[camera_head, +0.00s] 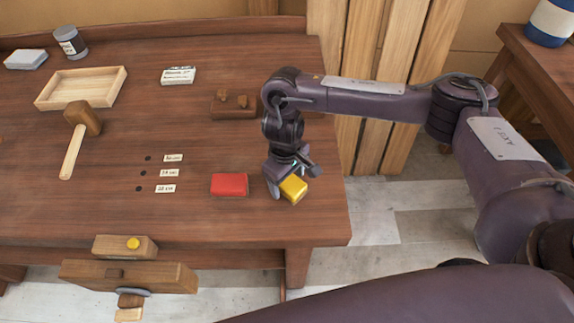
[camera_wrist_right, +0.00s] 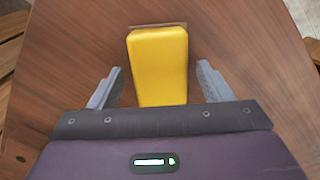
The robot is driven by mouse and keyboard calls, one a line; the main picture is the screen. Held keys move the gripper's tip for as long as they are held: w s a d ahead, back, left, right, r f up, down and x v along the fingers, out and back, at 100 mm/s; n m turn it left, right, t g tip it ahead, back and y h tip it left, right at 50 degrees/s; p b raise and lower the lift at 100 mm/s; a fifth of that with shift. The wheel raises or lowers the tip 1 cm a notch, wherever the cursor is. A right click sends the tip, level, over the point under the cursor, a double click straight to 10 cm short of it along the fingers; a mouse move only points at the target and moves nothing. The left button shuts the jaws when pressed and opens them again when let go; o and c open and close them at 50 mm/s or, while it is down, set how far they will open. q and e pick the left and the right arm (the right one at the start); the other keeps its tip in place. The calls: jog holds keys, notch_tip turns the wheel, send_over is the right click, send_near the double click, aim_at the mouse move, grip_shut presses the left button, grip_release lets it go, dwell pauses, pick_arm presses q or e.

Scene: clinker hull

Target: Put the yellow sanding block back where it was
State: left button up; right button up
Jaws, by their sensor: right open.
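The yellow sanding block (camera_head: 293,189) is at the right end of the workbench, just right of a red block (camera_head: 229,185). My right gripper (camera_head: 290,178) is directly over it with its fingers pointing down. In the right wrist view the yellow block (camera_wrist_right: 158,65) lies between the two spread fingers (camera_wrist_right: 155,88), with a gap on each side. The right gripper is open and does not grip the block. A thin brown edge shows at the block's far end in that view. My left gripper is not in view.
The workbench (camera_head: 225,225) also holds a mallet (camera_head: 82,119), a shallow wooden tray (camera_head: 80,88), a jar (camera_head: 70,42), a brown wooden block (camera_head: 233,106) and small labels beside dark holes (camera_head: 139,189). A vise (camera_head: 130,275) is at the front edge. Bare bench lies left of the red block.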

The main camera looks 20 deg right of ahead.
notch_tip(320, 180, up, 12)
jog(key=shift+w+a+f+p, duration=0.2)
jog(key=shift+w+p, duration=0.05)
jog(key=shift+p, duration=0.05)
jog(key=shift+s+f, duration=0.1)
dwell(0.5)
